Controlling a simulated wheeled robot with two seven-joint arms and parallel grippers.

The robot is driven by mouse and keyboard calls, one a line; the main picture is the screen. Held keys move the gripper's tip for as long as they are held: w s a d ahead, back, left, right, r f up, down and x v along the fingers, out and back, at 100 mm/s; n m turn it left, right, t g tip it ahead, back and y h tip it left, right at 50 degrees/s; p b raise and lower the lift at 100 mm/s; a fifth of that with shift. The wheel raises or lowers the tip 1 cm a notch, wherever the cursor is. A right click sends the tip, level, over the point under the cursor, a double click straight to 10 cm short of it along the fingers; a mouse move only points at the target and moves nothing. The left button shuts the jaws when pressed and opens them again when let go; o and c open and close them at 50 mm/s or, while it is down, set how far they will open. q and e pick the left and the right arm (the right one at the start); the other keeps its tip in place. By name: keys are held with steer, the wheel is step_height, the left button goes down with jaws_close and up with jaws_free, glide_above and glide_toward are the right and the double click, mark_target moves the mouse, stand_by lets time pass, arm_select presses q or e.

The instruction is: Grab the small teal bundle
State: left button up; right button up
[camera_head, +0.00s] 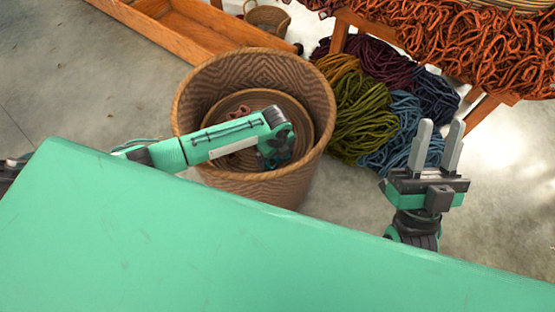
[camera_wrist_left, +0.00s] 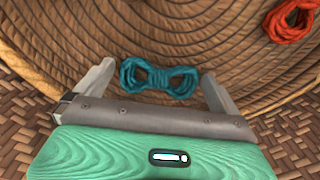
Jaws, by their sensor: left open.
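The small teal bundle (camera_wrist_left: 158,78) is a twisted, bow-shaped skein on the coiled floor of the woven basket (camera_head: 190,118). In the left wrist view it lies across the gap between the spread fingers of my left gripper (camera_wrist_left: 157,86), with room on both sides; I cannot tell how far below the tips it is. My right gripper (camera_head: 437,147) is open and empty, to the right of the basket, fingers pointing up in the picture.
A small red-orange bundle (camera_wrist_left: 290,20) lies in the basket, apart from the teal one. The basket wall surrounds my left gripper. Large olive (camera_head: 362,118) and blue skeins lie right of the basket. A wooden trough (camera_head: 190,40) is behind it.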

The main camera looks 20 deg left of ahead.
arm_select(q)
steer(key=shift+f, duration=0.15)
steer(key=shift+c, duration=0.2)
steer(key=c, duration=0.6)
steer(key=shift+c, duration=0.2)
